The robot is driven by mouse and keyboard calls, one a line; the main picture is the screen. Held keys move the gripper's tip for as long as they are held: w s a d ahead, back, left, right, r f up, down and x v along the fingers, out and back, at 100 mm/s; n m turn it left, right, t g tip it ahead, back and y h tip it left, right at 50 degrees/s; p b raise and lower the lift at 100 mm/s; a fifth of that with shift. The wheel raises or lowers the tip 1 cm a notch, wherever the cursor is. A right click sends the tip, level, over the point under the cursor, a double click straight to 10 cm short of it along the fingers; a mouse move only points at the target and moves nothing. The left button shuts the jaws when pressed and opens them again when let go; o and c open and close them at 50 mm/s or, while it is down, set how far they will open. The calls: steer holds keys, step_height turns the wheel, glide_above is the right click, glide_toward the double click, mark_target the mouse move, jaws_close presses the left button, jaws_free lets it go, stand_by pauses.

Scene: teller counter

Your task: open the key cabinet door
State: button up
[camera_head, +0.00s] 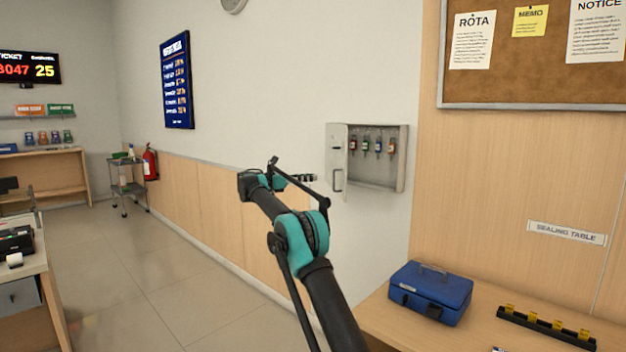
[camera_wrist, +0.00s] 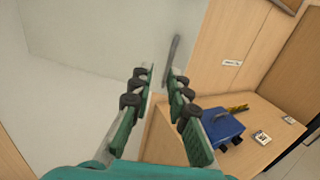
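The key cabinet (camera_head: 405,160) is a shallow grey-white box on the wall in the head view. Its door (camera_head: 337,150) stands open, swung out at the left side, and several tagged keys (camera_head: 365,146) hang inside. A bar handle (camera_head: 338,181) is on the door's lower part; a grey bar that looks like this handle (camera_wrist: 173,60) shows just beyond my fingertips in the wrist view. My gripper (camera_wrist: 161,76) is open and empty, its fingers apart. In the head view my gripper (camera_head: 309,178) is just left of the handle; I cannot tell whether they touch.
A blue cash box (camera_head: 431,292) and a black rack with yellow pieces (camera_head: 545,327) sit on the wooden table (camera_head: 392,328) at lower right. A cork board (camera_head: 530,75) hangs above. The tiled floor (camera_head: 150,270) at left is clear.

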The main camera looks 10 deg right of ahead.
steer(key=shift+a, duration=0.5)
steer(key=shift+c, duration=0.5)
